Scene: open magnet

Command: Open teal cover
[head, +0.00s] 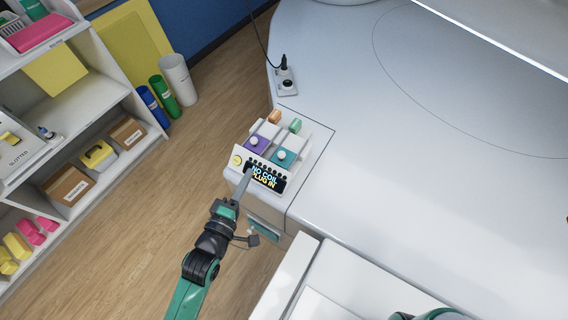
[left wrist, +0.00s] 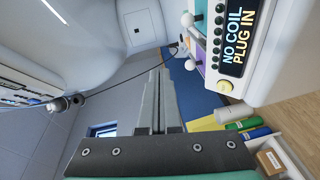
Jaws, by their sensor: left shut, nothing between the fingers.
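The teal cover (head: 283,158) is a small square with a white round knob, on the top right of a white control box (head: 236,172). It looks shut. A purple cover (head: 256,145) with a similar knob sits to its left. My left gripper (head: 247,176) is shut and empty, in front of the box's display (head: 266,178), left of and below the teal cover. In the left wrist view its fingers (left wrist: 158,74) are together, and the box is at the upper right. My right gripper is not in view.
The display reads "NO COIL PLUG IN", beside a yellow button (head: 237,160). Orange (head: 274,117) and green (head: 295,125) pieces stand behind the covers. A corded socket (head: 286,82) is farther back. A large white surface (head: 400,150) fills the right; shelves (head: 70,110) stand left.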

